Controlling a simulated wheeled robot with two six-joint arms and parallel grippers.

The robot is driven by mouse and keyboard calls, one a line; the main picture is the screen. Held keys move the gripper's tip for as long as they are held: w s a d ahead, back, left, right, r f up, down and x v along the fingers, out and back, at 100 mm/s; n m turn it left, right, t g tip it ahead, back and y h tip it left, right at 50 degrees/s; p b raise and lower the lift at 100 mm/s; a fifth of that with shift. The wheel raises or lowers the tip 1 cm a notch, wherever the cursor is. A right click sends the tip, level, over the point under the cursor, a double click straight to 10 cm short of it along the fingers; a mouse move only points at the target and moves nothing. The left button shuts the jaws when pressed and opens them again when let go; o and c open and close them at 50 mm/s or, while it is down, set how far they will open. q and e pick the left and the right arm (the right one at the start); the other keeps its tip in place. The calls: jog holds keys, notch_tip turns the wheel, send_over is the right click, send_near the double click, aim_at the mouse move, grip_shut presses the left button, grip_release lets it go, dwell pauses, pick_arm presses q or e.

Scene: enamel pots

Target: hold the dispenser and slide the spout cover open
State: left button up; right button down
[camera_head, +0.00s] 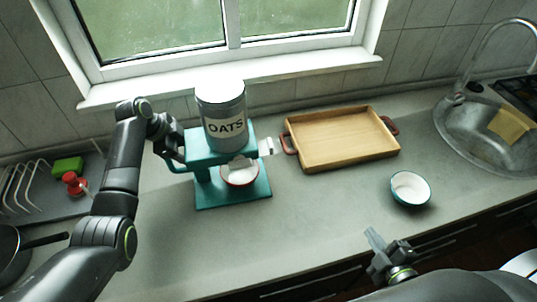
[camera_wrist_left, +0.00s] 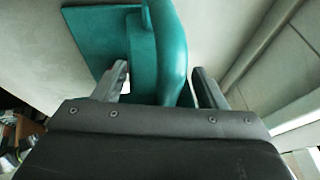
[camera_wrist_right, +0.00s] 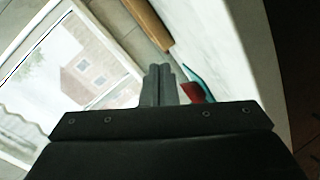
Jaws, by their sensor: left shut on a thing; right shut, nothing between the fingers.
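The teal dispenser (camera_head: 205,155) stands on the counter with a grey OATS canister (camera_head: 222,115) on top. A pale tab (camera_head: 266,147), apparently the spout cover's end, sticks out on its right side. A red-rimmed bowl (camera_head: 239,176) with white inside sits under the spout, partly hidden by the dispenser's top. My left gripper (camera_head: 176,153) is shut on the dispenser's handle; the teal handle (camera_wrist_left: 174,50) runs between its fingers in the left wrist view. My right gripper (camera_head: 376,243) is shut and empty near the counter's front edge, well away from the tab; its fingertips (camera_wrist_right: 159,72) touch each other.
A wooden tray (camera_head: 340,140) with reddish handles lies right of the dispenser. A teal bowl (camera_head: 410,188) stands between the tray and my right gripper. The sink (camera_head: 470,130) is at the far right, a dish rack (camera_head: 30,195) at the left. The counter front middle is clear.

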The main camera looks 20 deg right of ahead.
jog(key=w+a+r+n+y, duration=0.1)
jog(key=w+a+r+n, duration=0.1)
jog(key=w+a, duration=0.4)
jog(key=w+a+r+n+t+y, duration=0.1)
jog(key=w+a+n, duration=0.3)
jog(key=w, duration=0.9)
jog(key=w+a+r+n+t+y, duration=0.1)
jog(key=w+a+r+n+y, duration=0.2)
jog(key=w+a, duration=0.6)
jog(key=shift+w+a+n, duration=0.15)
jog(key=shift+a+n, duration=0.15)
jog(key=shift+a, duration=0.05)
jog(key=d, duration=0.4)
jog(key=v, duration=1)
jog(key=shift+f, duration=0.2)
jog(key=shift+d, duration=0.15)
